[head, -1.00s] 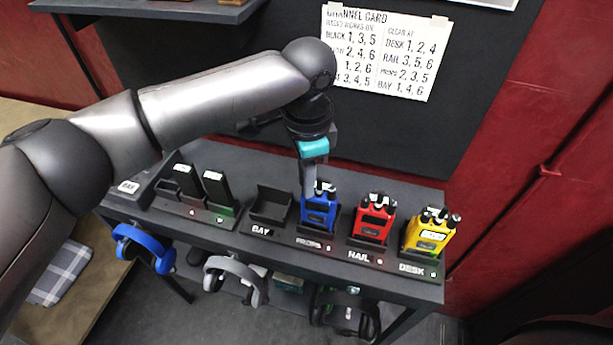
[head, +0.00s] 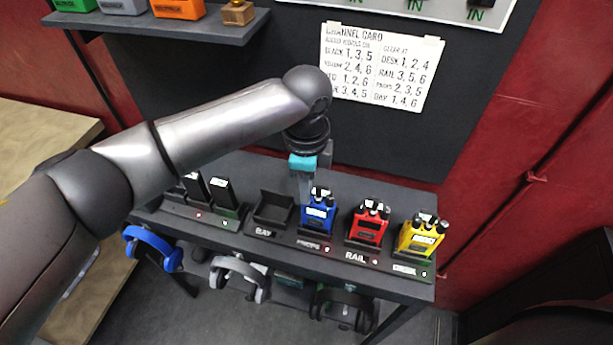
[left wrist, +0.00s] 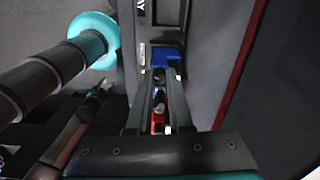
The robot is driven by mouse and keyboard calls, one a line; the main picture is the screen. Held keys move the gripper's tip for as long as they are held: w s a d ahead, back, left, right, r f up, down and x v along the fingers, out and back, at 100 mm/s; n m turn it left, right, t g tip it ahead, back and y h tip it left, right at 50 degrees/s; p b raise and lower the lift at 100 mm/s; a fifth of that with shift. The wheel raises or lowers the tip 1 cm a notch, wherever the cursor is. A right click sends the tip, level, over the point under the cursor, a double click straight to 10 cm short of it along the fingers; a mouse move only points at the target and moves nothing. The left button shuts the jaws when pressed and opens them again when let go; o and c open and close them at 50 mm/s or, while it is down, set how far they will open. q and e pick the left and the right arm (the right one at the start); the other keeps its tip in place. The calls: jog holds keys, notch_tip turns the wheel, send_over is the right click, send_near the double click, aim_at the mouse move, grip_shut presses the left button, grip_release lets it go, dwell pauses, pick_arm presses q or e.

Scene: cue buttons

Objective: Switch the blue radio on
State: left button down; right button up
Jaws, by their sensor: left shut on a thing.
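The blue radio (head: 317,217) stands upright in its cradle, labelled PROPS, on the dark table. Knobs and a white label show on its top. My left gripper (head: 306,192) comes down from above at the radio's top left side. It is shut on a knob of the blue radio, though the contact is largely hidden. In the left wrist view, the fingers (left wrist: 158,80) reach over the radio's top, with the blue body (left wrist: 167,57) just beyond them. My right gripper is not in view.
A red radio (head: 370,224) and a yellow radio (head: 420,238) stand to the right in cradles. The BAY cradle (head: 272,210) on the left is empty. Black radios (head: 221,192) stand further left. Headphones (head: 240,275) hang under the front edge. A channel card (head: 383,65) is on the wall.

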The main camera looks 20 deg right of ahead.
pick_arm(q)
jog(key=m+p, duration=0.1)
jog(key=m, duration=0.2)
jog(key=shift+r+m+p, duration=0.1)
jog(key=shift+m+p, duration=0.25)
jog(key=shift+m, duration=0.05)
jog(key=shift+m+p, duration=0.5)
jog(key=shift+m, duration=1.7)
jog(key=c, duration=0.8)
grip_release()
notch_tip(320, 180, up, 15)
jog(key=shift+a, duration=0.15)
jog(key=shift+s, duration=0.1)
